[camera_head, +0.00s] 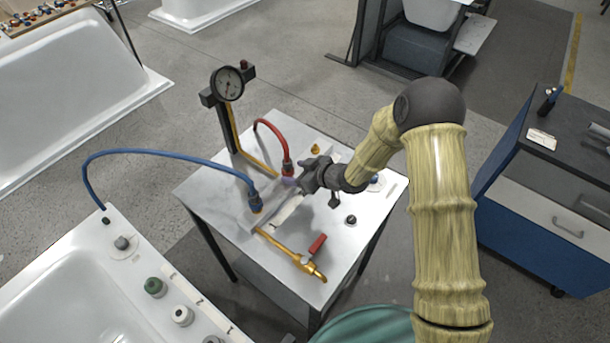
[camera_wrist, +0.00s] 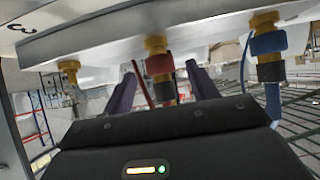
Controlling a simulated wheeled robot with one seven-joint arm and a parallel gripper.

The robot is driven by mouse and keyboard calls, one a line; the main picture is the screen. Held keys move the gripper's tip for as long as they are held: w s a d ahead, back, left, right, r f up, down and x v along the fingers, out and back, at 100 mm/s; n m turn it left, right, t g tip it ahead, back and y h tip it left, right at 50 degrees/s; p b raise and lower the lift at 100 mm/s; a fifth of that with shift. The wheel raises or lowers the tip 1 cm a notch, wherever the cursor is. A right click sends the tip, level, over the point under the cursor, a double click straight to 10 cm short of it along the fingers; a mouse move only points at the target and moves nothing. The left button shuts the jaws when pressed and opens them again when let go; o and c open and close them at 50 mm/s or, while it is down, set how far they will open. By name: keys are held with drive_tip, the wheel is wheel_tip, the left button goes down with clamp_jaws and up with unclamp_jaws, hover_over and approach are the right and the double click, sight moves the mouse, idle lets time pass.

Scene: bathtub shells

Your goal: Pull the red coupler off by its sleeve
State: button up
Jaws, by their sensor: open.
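The red coupler (camera_head: 287,168) sits on a fitting on the white-topped bench (camera_head: 200,187), with a red hose (camera_head: 268,124) arching from it. In the wrist view the coupler (camera_wrist: 159,66) shows a brass end, a red collar and a dark sleeve (camera_wrist: 166,90). My gripper (camera_head: 294,181) is right beside it in the head view. In the wrist view its two purple fingers (camera_wrist: 161,76) are open, one on each side of the coupler, with visible gaps. The fingers look empty, and the sleeve's far end is partly hidden by my gripper body.
A blue coupler (camera_wrist: 269,62) with a blue hose (camera_head: 160,152) is beside the red one; a bare brass fitting (camera_wrist: 70,68) is on the other side. A gauge (camera_head: 228,83) stands behind. A brass valve with red handle (camera_head: 317,245) lies in front. A bathtub (camera_head: 60,300) is at left.

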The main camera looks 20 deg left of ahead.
sight(288, 150)
drive_tip(key=shift+b+x, duration=0.35)
drive_tip(key=shift+x, duration=0.8)
drive_tip(key=shift+c, duration=0.5)
drive_tip(key=c, duration=0.9)
drive_tip(key=shift+r, duration=0.35)
clamp_jaws()
drive_tip(key=shift+r, duration=0.2)
drive_tip(key=shift+r+p, duration=1.45)
drive_tip(key=shift+r, duration=0.4)
drive_tip(key=shift+r+p, duration=1.65)
drive_tip(key=shift+r, duration=0.75)
